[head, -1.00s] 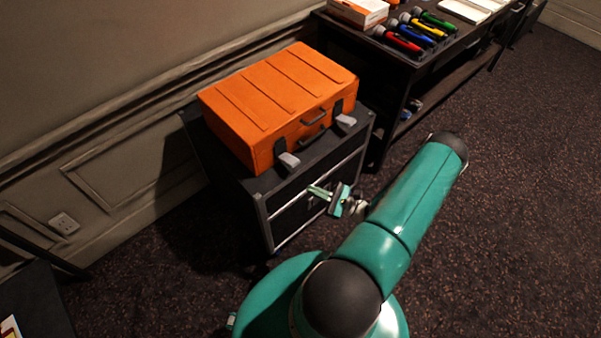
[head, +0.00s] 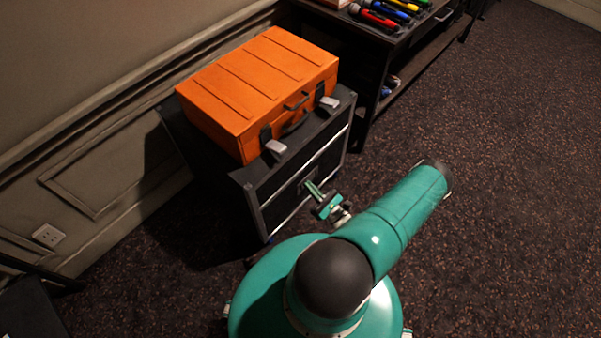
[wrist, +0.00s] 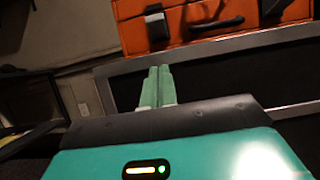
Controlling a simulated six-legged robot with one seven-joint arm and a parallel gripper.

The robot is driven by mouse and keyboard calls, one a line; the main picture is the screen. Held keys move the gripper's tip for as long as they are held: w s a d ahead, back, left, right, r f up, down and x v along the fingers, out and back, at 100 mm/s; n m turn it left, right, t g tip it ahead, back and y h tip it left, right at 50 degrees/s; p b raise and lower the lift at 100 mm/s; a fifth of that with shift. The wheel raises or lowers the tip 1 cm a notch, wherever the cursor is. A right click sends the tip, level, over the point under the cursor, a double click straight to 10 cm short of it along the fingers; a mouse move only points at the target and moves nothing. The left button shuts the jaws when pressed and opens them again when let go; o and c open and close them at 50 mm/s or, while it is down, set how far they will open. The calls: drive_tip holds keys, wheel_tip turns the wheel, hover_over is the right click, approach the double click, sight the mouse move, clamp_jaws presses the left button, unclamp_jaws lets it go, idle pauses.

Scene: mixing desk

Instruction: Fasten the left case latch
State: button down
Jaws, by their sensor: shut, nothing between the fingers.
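The orange case (head: 255,85) sits closed on a black equipment box. Its left latch (head: 276,148) has a dark plate on the case front and a pale grey tab standing out from it. The left latch also shows in the wrist view (wrist: 156,27), beyond my fingertips. The right latch (head: 329,103) looks similar, with its tab standing out. My gripper (head: 308,184) is shut and empty, in front of the black box, below and right of the left latch. In the wrist view my gripper (wrist: 159,70) has its green fingers together, apart from the latch.
The black box (head: 296,172) has a light metal edge just below the case. The case handle (head: 295,101) lies between the latches. A dark desk (head: 395,45) with coloured microphones stands at the back right. The carpet (head: 500,200) on the right is clear.

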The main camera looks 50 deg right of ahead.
approach(278, 148)
drive_tip(key=w+f, duration=0.3)
drive_tip(key=w, duration=0.1)
drive_tip(key=shift+w+d+r, duration=0.1)
drive_tip(key=shift+w+r, duration=0.05)
drive_tip(key=shift+r, duration=0.85)
drive_tip(key=shift+w+d+r, duration=0.1)
drive_tip(key=shift+w+r, duration=0.05)
drive_tip(key=shift+r, duration=0.85)
